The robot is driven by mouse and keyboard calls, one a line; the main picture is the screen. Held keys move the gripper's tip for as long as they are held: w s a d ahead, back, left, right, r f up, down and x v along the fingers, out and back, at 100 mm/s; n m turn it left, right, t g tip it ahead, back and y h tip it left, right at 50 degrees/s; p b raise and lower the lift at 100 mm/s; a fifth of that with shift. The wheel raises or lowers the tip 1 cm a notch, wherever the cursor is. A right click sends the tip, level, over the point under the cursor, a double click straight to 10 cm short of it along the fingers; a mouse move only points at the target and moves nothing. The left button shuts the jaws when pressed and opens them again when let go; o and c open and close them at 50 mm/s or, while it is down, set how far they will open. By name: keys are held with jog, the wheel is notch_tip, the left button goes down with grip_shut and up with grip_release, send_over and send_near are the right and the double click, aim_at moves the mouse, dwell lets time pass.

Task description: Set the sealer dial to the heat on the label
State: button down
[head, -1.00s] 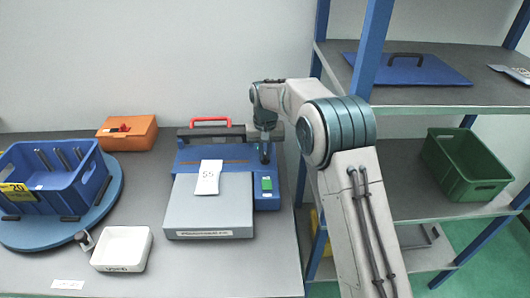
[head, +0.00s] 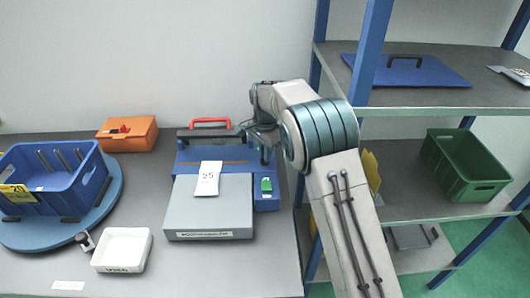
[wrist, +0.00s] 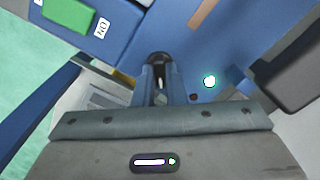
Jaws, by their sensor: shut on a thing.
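The sealer (head: 218,158) is a blue machine with a grey platform (head: 209,200) in front, a dark sealing bar and a red handle (head: 210,122). A white label (head: 207,179) lies on its front and seems to read 55. My gripper (head: 264,158) is at the sealer's right side, behind the green switch (head: 266,186). In the wrist view, my gripper (wrist: 161,82) is shut on a small dark dial knob (wrist: 158,59) on the blue surface. The knob is mostly covered by the fingers, and its scale and setting cannot be read.
A lit indicator (wrist: 209,81) is beside the fingers. A blue crate (head: 52,181) on a round blue base, a white tray (head: 122,250) and an orange case (head: 127,133) stand to the left. Shelves with a green crate (head: 465,172) are close on the right.

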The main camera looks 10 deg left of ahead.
jog(key=shift+a+m, duration=0.1)
jog(key=shift+m, duration=1.5)
jog(key=c, duration=1.5)
grip_release()
jog(key=shift+s+a, duration=0.1)
notch_tip(320, 180, up, 14)
jog(key=shift+f, duration=0.1)
